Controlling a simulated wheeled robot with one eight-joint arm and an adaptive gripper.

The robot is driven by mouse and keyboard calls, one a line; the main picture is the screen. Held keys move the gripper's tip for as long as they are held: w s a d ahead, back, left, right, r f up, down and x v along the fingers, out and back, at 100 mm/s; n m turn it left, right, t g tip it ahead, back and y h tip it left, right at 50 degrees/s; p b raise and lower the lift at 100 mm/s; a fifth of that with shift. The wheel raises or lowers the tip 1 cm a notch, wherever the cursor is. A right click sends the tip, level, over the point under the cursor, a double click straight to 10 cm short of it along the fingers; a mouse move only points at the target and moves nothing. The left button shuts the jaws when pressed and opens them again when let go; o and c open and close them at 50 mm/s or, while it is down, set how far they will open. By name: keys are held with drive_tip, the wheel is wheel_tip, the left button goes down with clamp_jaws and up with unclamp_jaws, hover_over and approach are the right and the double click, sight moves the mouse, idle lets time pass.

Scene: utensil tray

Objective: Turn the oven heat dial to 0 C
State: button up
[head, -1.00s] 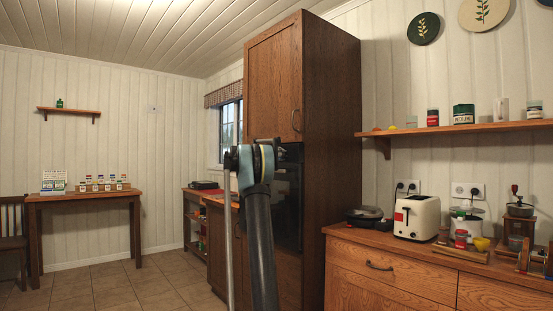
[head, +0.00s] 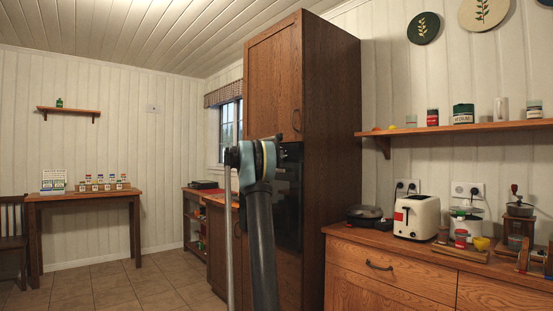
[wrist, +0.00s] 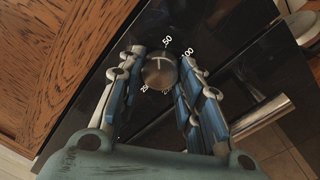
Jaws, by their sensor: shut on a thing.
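The oven heat dial (wrist: 160,72) is a round metallic knob on a glossy black panel in the wrist view. White markings surround it, with "50" at the upper right and others only partly readable. A pale pointer line on its face runs roughly toward the top of the picture. My gripper (wrist: 161,62) has one finger on each side of the dial and is shut on it. In the head view, the black oven (head: 291,205) sits in the tall wooden cabinet, partly behind my arm; the dial and my fingers are hidden there.
A metal bar handle (wrist: 257,120) crosses the oven front close to the right finger. Wooden cabinet front (wrist: 60,50) lies at the left of the wrist view. A counter (head: 400,250) with a toaster (head: 416,217) stands to the right; open tiled floor (head: 130,285) lies left.

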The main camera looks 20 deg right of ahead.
drive_tip(key=shift+n+t+y, duration=0.3)
drive_tip(key=shift+n+y, duration=0.2)
drive_tip(key=shift+n, duration=4.7)
drive_tip(key=o, duration=1.1)
drive_tip(key=v, duration=1.2)
drive_tip(key=shift+f, duration=0.15)
